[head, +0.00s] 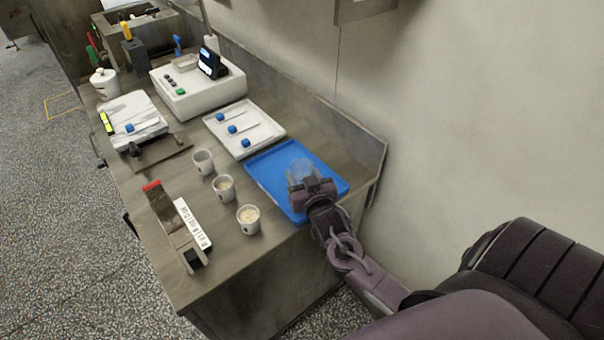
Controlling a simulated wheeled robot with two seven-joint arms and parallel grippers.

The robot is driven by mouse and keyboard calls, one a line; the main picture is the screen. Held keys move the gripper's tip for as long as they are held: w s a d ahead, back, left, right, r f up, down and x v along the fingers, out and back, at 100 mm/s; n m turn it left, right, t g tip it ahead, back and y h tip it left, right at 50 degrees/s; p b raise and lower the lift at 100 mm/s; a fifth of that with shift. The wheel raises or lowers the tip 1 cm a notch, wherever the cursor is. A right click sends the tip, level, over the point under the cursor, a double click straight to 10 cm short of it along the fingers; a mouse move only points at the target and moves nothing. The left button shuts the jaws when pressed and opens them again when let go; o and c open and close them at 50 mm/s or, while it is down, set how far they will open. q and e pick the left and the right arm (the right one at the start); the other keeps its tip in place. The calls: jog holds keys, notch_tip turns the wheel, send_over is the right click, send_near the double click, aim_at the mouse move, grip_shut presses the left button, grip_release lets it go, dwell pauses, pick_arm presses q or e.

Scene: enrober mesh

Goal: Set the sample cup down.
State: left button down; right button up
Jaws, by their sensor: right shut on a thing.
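A clear, see-through sample cup (301,170) is at the right gripper, over the blue tray (271,165) near the right end of the bench. My right gripper (309,185) is shut on the cup. The arm comes in from the lower right and hides the near side of the cup. I cannot tell whether the cup's base touches the tray. My left gripper is not in view.
Three pale cups, one of them here (248,219), stand left of the blue tray. A white tray (240,111) with blue-capped items lies behind it. A red-handled tool (170,215) and a labelled strip (193,223) lie at the front left. The wall closes off the right.

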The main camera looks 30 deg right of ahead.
jog(key=shift+f, duration=0.3)
jog(key=shift+f+b, duration=0.3)
jog(key=shift+f, duration=0.05)
jog(key=o, duration=1)
jog(key=shift+r+p, duration=0.3)
jog(key=shift+r, duration=0.2)
jog(key=b+v, duration=0.1)
jog(key=v, duration=0.9)
jog(key=shift+s+a+b, duration=0.1)
jog(key=shift+s+b, duration=0.2)
jog(key=shift+b, duration=0.1)
jog(key=shift+s+a+r, duration=0.15)
jog(key=shift+s+r, duration=0.1)
jog(key=shift+s, duration=0.45)
